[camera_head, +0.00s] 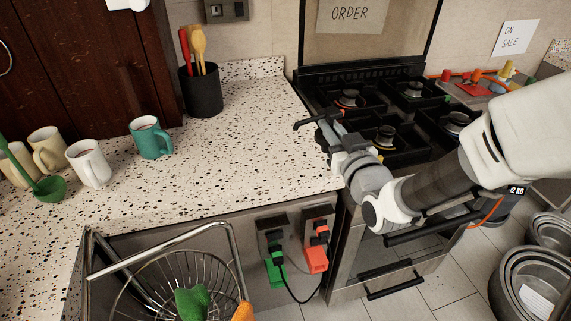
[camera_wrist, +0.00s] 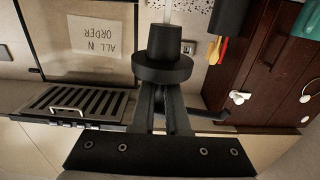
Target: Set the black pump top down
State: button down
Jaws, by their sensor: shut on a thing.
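My gripper (camera_wrist: 163,98) is shut on the black pump top, and its dark fingers pinch it from either side. In the wrist view the pump top (camera_wrist: 163,62) has a wide collar, a narrower cap and a pale tube running out of the frame. In the head view the pump top (camera_head: 311,122) is held above the right end of the speckled counter (camera_head: 240,145), close to the stove. Its thin spout points left. My gripper (camera_head: 333,128) partly hides it.
The counter's middle is clear. A teal mug (camera_head: 152,140), a white mug (camera_head: 90,165) and beige mugs stand at left. A black utensil holder (camera_head: 203,92) is at the back. The stove (camera_head: 385,110) is at right, and a sink with a wire basket (camera_head: 175,285) is in front.

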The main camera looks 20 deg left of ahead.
jog(key=shift+s+a+f+b, duration=0.25)
jog(key=shift+a+f+b, duration=0.15)
jog(key=shift+a+f, duration=1.15)
jog(key=shift+s+a+f+b, duration=0.25)
jog(key=shift+a+f+b, duration=0.15)
jog(key=shift+a+f, duration=1.2)
jog(key=shift+s+a+f+b, duration=0.25)
jog(key=shift+a+f+b, duration=0.15)
jog(key=shift+a+f, duration=1.15)
jog(key=shift+f+b, duration=0.25)
jog(key=shift+b, duration=0.1)
jog(key=c, duration=0.9)
grip_release()
jog(key=shift+r+p, duration=0.2)
jog(key=shift+p, duration=0.45)
